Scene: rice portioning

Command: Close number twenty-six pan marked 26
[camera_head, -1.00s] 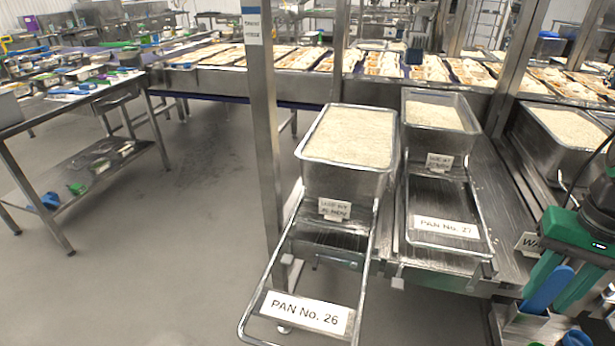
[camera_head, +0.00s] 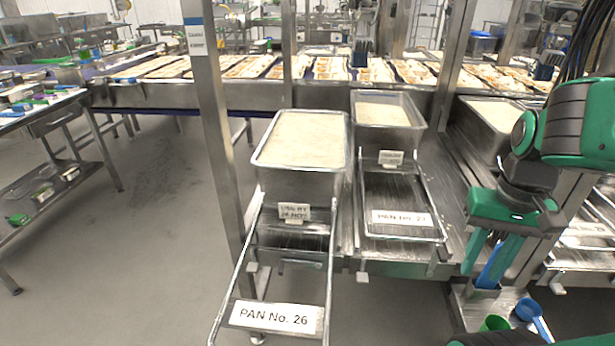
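The number 26 pan (camera_head: 300,183) is a deep steel pan full of pale rice. Its wire front frame bears the label "PAN No. 26" (camera_head: 277,317) and reaches well out over the floor, farther forward than the neighbouring pan's frame. A small printed tag (camera_head: 294,212) hangs on the pan's front. My gripper (camera_head: 488,262) is at the right, pointing down, well apart from the number 26 pan and its frame. Its green fingers are spread, with a blue handle (camera_head: 491,268) showing between them; contact with it is not clear.
The number 27 pan (camera_head: 388,137) sits right of the number 26 pan, its frame farther back. A steel holder with a green scoop (camera_head: 494,323) and a blue scoop (camera_head: 530,312) stands below my gripper. A steel post (camera_head: 212,120) rises at the left. Floor at left is clear.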

